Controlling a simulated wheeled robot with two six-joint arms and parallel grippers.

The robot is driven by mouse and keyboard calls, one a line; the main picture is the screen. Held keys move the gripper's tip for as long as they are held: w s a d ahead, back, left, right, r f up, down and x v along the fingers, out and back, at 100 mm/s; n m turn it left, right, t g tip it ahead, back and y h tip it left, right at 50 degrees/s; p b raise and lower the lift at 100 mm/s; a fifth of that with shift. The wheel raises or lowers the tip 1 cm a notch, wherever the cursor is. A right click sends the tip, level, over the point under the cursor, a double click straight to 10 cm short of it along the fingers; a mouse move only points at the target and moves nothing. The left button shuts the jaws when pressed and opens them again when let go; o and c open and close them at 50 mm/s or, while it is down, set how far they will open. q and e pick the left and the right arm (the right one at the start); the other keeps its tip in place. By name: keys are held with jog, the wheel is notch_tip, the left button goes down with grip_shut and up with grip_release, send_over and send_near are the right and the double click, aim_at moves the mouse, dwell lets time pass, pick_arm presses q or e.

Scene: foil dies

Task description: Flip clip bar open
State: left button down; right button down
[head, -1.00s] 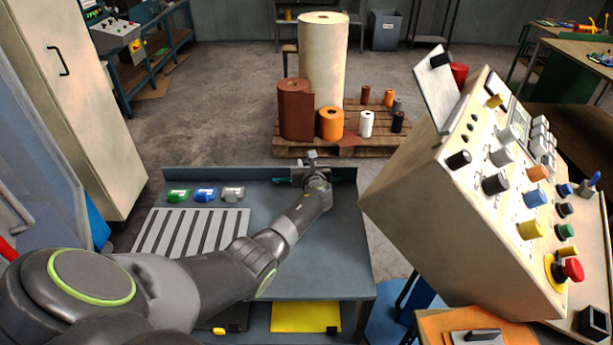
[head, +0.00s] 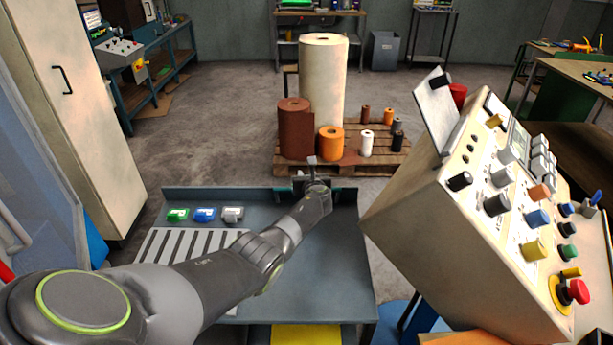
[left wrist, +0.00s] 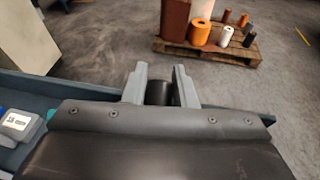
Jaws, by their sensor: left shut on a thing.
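My left gripper (head: 311,172) reaches over the back edge of the grey-blue bench (head: 300,258). In the left wrist view its two grey fingers (left wrist: 159,88) stand on either side of a dark rounded piece (left wrist: 158,93), and the gripper is shut on it. This piece appears to be part of the clip bar, but the fingers and wrist hide most of it. A narrow teal strip (head: 338,190) shows at the back edge beside the gripper. My right gripper is in neither view.
Green (head: 177,215), blue (head: 204,215) and grey (head: 232,214) blocks sit at the bench's back left, behind a slotted plate (head: 165,245). A tilted control console (head: 450,215) stands close on the right. A pallet (head: 375,160) with several rolls is behind the bench.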

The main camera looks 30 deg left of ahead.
pick_arm(q)
jog(key=shift+d+f, duration=0.1)
jog(key=shift+f, duration=0.05)
dwell(0.8)
jog(key=c, duration=1.6)
grip_release()
jog(key=o, duration=0.3)
jog(key=shift+w+f, duration=0.1)
jog(key=shift+w, duration=0.05)
jog(key=shift+o, duration=0.2)
